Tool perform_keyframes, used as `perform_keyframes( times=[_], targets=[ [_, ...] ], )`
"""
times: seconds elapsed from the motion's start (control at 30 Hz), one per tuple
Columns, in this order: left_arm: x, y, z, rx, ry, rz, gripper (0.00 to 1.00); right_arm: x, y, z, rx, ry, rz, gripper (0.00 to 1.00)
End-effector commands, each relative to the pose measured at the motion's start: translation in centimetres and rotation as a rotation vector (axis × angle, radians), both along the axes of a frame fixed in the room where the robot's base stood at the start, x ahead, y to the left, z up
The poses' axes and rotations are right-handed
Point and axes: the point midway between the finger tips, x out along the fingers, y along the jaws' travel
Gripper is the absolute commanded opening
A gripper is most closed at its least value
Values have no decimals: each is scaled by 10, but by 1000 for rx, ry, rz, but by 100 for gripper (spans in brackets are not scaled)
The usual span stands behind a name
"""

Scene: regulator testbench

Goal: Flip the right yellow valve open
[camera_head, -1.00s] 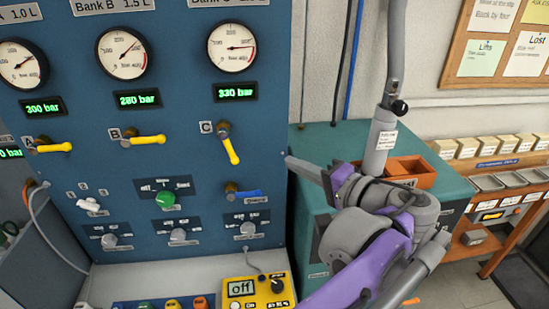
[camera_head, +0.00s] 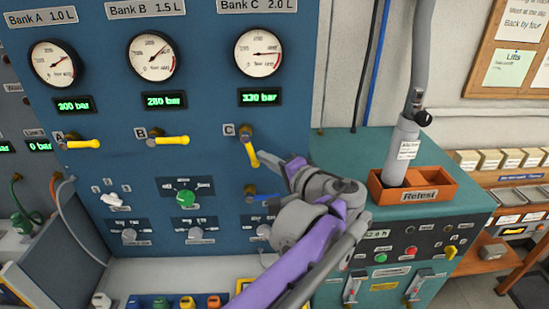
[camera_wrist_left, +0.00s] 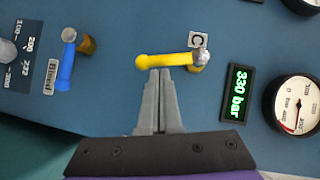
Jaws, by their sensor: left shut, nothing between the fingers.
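The right yellow valve handle (camera_head: 251,152), at the letter C under the Bank C gauge, hangs down from its pivot, tilted slightly to the right. It also shows in the left wrist view as a yellow lever (camera_wrist_left: 165,60) lying across the picture. My left gripper (camera_head: 270,159) is right of this handle at the panel. In the left wrist view its fingers (camera_wrist_left: 161,73) are shut together and empty, with their tips at the lever's side. I cannot tell whether they touch it. My right gripper is not in view.
Yellow handles A (camera_head: 82,143) and B (camera_head: 168,140) lie level to the left. A blue handle (camera_head: 262,198) is just below handle C. A teal cabinet (camera_head: 350,150) with an orange Retest tray (camera_head: 433,180) stands right of the panel.

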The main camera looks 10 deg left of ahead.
Motion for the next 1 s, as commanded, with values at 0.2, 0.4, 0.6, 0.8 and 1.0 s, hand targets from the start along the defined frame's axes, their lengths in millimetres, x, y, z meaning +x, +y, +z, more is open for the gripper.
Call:
perform_keyframes(
  times=[0.2,0.4,0.6,0.8,1.0],
  targets=[
    [0,0,0,1,1,0,0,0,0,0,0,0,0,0],
    [-2,7,-10,154,44,-1,0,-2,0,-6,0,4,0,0],
    [-4,14,-13,284,82,0,0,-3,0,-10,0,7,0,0],
    [-4,14,-12,285,81,-1,0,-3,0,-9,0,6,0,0],
    [-3,13,-11,283,81,-1,0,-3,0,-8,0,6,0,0]
  ],
)
